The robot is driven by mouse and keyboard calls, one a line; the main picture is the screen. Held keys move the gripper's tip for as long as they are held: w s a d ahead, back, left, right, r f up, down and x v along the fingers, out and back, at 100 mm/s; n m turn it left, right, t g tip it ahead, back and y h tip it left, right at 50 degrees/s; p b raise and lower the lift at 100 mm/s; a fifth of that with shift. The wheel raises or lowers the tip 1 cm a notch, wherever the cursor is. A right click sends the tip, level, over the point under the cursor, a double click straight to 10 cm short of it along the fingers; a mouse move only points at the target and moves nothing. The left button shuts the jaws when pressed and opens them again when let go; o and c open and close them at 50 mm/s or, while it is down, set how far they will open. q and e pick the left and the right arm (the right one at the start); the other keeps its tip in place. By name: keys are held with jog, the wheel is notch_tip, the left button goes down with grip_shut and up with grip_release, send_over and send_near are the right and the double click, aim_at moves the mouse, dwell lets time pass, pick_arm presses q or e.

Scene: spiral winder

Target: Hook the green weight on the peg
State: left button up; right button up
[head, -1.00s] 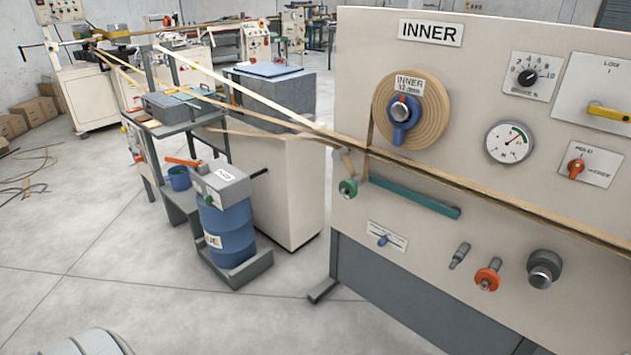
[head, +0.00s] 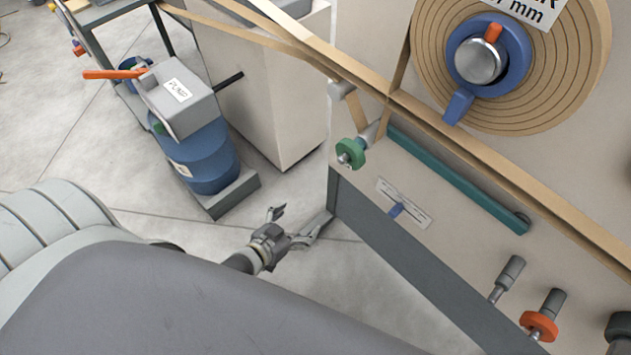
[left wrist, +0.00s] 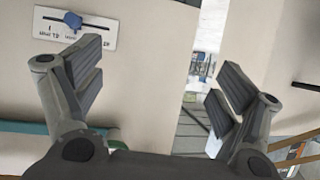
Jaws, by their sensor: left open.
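A green disc (head: 351,152), seemingly the green weight, sits on a short metal stub near the left edge of the cream panel in the head view. An empty-looking grey peg (head: 510,277) sticks out lower right, beside a peg bearing an orange disc (head: 539,327). My left gripper (head: 301,222) is open and empty, below and left of the green disc, apart from it. In the left wrist view its spread fingers (left wrist: 158,75) face the panel's edge. My right gripper is out of view.
A teal bar (head: 455,178) slopes along the panel under tan strips (head: 480,150). A small plate with a blue switch (head: 397,210) lies below the green disc; it also shows in the left wrist view (left wrist: 72,22). A blue drum (head: 205,160) stands left. Bare floor lies between.

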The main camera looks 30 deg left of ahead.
pick_arm(q)
jog(key=w+d+r+t+h, duration=0.2)
jog(key=w+r+t, duration=0.1)
jog(key=r, duration=0.8)
jog(key=m+t+h+b, duration=0.1)
jog(key=m+h, duration=0.1)
send_near(350, 153)
jog(key=f, duration=0.1)
jog(key=x, duration=0.5)
jog(key=shift+w+a+f, duration=0.15)
jog(key=shift+w+a, duration=0.05)
jog(key=shift+w, duration=0.1)
jog(key=x, duration=0.4)
jog(key=shift+w+d+p, duration=0.1)
jog(key=shift+w+p, duration=0.2)
jog(key=shift+p, duration=0.05)
jog(key=shift+w+d, duration=0.15)
jog(key=shift+w, duration=0.35)
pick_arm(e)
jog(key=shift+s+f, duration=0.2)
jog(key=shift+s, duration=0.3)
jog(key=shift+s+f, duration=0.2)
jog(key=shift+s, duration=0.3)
pick_arm(q)
jog(key=c, duration=1.9)
jog(key=shift+o, duration=0.2)
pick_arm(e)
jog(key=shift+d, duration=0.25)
